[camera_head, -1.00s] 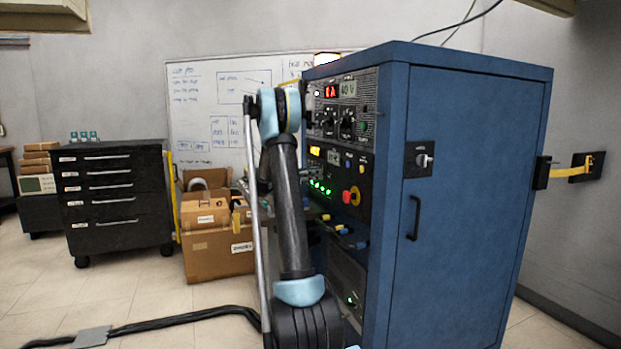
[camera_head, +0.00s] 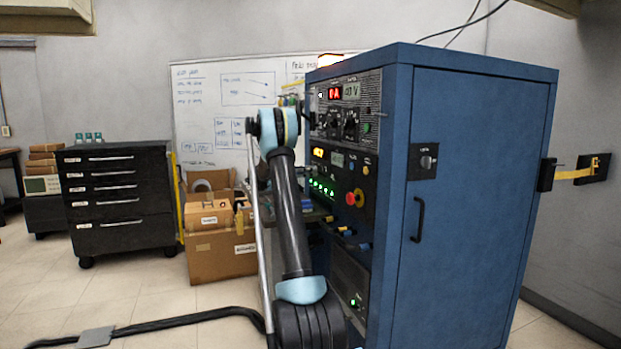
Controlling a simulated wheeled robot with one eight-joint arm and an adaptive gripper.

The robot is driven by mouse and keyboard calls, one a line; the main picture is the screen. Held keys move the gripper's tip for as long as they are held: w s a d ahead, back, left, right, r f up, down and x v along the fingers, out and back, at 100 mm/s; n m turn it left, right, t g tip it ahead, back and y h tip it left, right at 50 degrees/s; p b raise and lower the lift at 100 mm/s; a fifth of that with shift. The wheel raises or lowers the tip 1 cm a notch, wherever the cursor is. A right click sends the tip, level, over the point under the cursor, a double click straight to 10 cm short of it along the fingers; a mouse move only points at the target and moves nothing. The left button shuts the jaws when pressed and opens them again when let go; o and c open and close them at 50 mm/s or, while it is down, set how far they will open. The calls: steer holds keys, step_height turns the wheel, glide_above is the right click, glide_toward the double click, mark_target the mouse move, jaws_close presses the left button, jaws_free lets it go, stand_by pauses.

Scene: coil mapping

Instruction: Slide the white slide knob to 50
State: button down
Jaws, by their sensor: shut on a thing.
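I cannot make out the white slide knob or its scale; they do not show in the head view. My arm rises in front of the left side of the blue cabinet (camera_head: 470,190). My gripper does not show; the far part of the arm is hidden behind the upper joint and link. I cannot see what it touches. The cabinet's black front panels (camera_head: 347,92) carry knobs, red and yellow displays, green lights and a red stop button (camera_head: 350,198), seen at a steep angle.
A work surface (camera_head: 316,214) shows partly behind my arm, left of the cabinet. Cardboard boxes (camera_head: 218,257) and a black drawer unit (camera_head: 118,200) stand further left. A whiteboard (camera_head: 205,90) is behind. A black cable (camera_head: 185,320) crosses the floor at lower left.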

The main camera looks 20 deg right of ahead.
steer(key=shift+w, duration=1.25)
steer(key=c, duration=1.6)
jaws_free()
steer(key=shift+a, duration=0.1)
steer(key=a, duration=1.2)
steer(key=shift+s, duration=0.2)
steer(key=shift+s+d, duration=0.1)
